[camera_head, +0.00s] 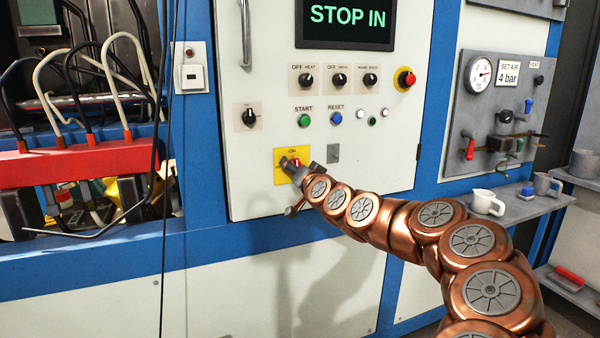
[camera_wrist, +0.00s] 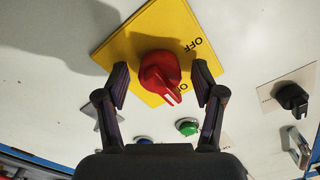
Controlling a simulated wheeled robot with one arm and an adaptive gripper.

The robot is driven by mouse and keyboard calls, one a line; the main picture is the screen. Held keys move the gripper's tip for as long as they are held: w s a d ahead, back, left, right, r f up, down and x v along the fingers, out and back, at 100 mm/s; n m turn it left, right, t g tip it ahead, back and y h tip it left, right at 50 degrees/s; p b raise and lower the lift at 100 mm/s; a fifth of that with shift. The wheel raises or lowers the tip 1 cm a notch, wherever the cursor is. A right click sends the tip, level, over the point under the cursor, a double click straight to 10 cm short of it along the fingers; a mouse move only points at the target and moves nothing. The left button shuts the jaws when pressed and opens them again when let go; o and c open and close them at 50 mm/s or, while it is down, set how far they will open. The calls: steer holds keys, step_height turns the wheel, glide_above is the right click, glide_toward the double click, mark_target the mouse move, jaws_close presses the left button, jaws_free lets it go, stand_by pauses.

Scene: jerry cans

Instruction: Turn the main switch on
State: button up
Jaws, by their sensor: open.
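The main switch is a red knob (camera_wrist: 158,72) on a yellow plate (camera_wrist: 125,45). In the wrist view its pale-marked tip points down and slightly right, toward a partly covered label beginning with "O", away from the "OFF" label. In the head view the plate (camera_head: 280,178) sits low on the white panel, with "ON" at its top, and the knob (camera_head: 297,162) is partly hidden by my gripper (camera_head: 298,168). My gripper (camera_wrist: 162,82) is open, one finger on each side of the knob, with visible gaps. Contact with the panel cannot be told.
Green START (camera_head: 305,120) and blue RESET (camera_head: 336,118) buttons sit above the switch. A small grey plate (camera_head: 333,153) is close on its right. A red emergency button (camera_head: 405,79) is at upper right.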

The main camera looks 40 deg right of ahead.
steer(key=v, duration=1.2)
stand_by(0.6)
